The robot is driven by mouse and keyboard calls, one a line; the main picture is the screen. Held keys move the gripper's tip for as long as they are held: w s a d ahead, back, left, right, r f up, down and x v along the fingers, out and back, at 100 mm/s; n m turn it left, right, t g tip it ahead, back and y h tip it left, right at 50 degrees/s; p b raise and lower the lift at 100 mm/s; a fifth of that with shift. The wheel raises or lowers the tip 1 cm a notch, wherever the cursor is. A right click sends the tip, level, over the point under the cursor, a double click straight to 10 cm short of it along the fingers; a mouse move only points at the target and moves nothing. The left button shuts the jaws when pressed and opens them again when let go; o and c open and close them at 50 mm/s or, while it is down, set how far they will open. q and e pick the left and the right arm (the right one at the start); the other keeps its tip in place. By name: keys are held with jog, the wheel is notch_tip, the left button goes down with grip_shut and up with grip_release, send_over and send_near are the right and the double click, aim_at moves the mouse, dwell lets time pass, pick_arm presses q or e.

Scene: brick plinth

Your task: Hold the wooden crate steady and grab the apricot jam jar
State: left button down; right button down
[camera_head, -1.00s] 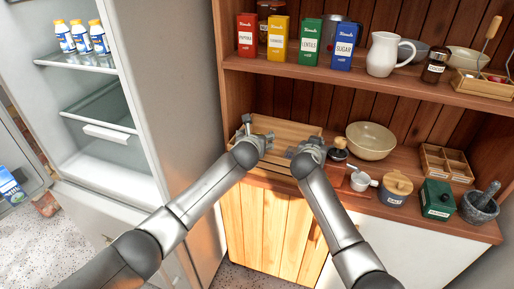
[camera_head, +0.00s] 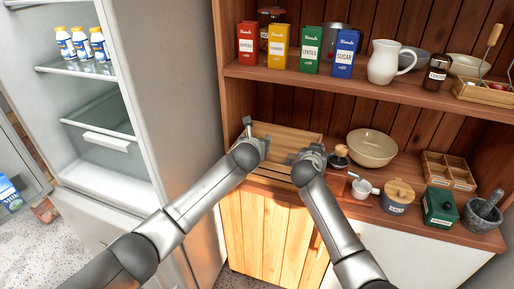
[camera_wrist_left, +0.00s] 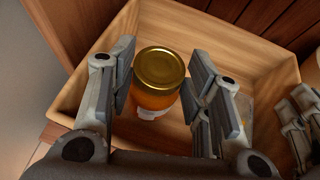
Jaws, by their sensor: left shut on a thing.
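The wooden crate (camera_head: 287,138) stands on the counter under the shelf; its inner wall (camera_wrist_left: 255,45) shows in the left wrist view. A jar with a gold lid (camera_wrist_left: 160,68) and orange contents stands inside the crate, near a corner. My left gripper (camera_head: 263,143) reaches into the crate; in the left wrist view its fingers are shut on the jar, one on each side. The jar is hidden in the head view. My right gripper (camera_head: 308,156) is at the crate's front right side; its fingers are too small and covered to read.
The open fridge (camera_head: 170,90) stands left. The shelf edge (camera_head: 350,86) hangs above.

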pick_arm(q)
notch_tip(320, 180, up, 8)
jog(key=shift+r, duration=0.2)
pick_arm(e)
jog(key=shift+s, duration=0.1)
jog(key=c, duration=1.5)
grip_release()
pick_arm(q)
jog(key=shift+w, duration=0.1)
pick_arm(e)
jog(key=shift+s, duration=0.15)
